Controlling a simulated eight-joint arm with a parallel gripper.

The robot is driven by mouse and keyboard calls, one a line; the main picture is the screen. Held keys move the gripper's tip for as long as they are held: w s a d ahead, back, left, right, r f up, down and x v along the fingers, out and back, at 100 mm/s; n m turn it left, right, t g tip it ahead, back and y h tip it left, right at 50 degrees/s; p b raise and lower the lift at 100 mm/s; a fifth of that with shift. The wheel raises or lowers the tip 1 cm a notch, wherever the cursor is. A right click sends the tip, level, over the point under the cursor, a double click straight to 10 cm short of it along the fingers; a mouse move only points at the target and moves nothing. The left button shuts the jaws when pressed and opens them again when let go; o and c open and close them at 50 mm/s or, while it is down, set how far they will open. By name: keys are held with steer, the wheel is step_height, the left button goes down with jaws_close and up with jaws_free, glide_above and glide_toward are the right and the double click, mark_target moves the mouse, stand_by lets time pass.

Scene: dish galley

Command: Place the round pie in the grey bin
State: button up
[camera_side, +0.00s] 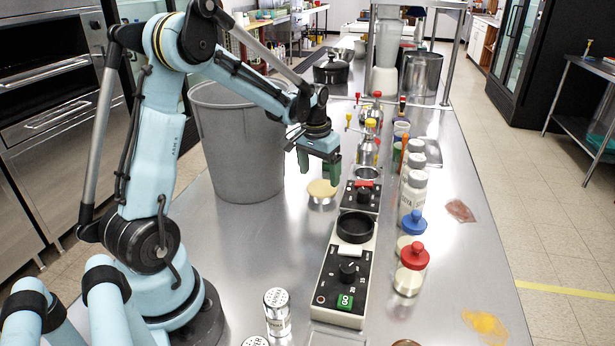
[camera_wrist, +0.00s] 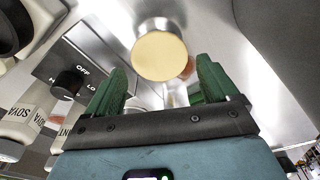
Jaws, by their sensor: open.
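The round pie (camera_side: 322,189) is a pale yellow disc in a shiny tin on the steel counter, to the right of the grey bin. In the wrist view the pie (camera_wrist: 159,56) lies beyond the green fingertips, between their lines. The grey bin (camera_side: 237,150) is a tall round tub standing behind my arm, its mouth partly hidden by the arm. My gripper (camera_side: 318,172) has green fingers, is open and empty, and hangs above the counter close to the pie. The gripper also shows in the wrist view (camera_wrist: 160,85), fingers apart with nothing between them.
A control box with black dials (camera_side: 347,270) stands right of the pie. Several shakers and bottles, one with a red cap (camera_side: 414,256), line the counter beyond it. A black pot (camera_side: 331,68) stands at the back. Bare counter lies in front of the bin.

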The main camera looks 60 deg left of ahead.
mark_target(322, 187)
steer(key=shift+w+a+f, duration=0.1)
steer(key=shift+w+f, duration=0.1)
steer(key=shift+f, duration=0.7)
steer(key=shift+w+d+f, duration=0.1)
steer(key=shift+w+f, duration=0.05)
steer(key=shift+f, duration=0.75)
steer(key=shift+w+a+f, duration=0.1)
steer(key=shift+w+f, duration=0.1)
steer(key=shift+f, duration=0.7)
steer(key=c, duration=0.8)
steer(key=shift+c, duration=0.3)
steer(key=shift+r, duration=0.1)
